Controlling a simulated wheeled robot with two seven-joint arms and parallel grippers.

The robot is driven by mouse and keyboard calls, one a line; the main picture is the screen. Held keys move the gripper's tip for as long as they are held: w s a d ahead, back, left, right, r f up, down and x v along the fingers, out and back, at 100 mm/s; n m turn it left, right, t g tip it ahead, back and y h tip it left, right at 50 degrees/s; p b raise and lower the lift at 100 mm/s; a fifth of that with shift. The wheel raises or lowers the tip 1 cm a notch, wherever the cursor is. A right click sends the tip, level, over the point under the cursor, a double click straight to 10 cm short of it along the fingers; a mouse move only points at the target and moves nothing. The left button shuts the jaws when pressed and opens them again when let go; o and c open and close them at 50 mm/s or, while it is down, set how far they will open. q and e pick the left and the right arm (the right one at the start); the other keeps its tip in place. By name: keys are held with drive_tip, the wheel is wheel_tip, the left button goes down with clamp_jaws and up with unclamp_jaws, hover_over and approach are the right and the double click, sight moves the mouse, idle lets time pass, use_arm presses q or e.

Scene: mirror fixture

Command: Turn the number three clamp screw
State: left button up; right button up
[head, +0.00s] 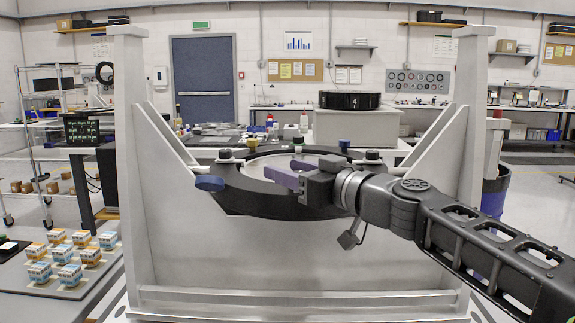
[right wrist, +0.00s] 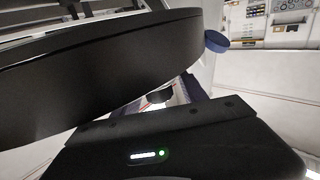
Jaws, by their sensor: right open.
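The mirror fixture has a black ring (head: 250,203) around a pale round mirror (head: 268,162), held between two grey uprights. A blue knob (head: 210,183) sticks out at the ring's left front; a blue knob also shows beside the ring in the right wrist view (right wrist: 216,41). Another blue knob (head: 344,146) is at the back right. I cannot read a number three on any knob. My right gripper (head: 291,173), with purple fingers, is open over the ring's front right in the head view, apart from the left knob. It hides part of the ring. My left gripper is out of view.
Black knobs (head: 225,154) and (head: 372,155) sit on the ring's sides. The grey uprights (head: 130,170) and (head: 478,150) with slanted braces flank the ring. A black disc marked 4 (head: 349,100) rests on a box behind. Small boxes (head: 70,262) stand at the left.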

drive_tip(key=shift+w+a, duration=0.2)
clamp_jaws()
idle(0.5)
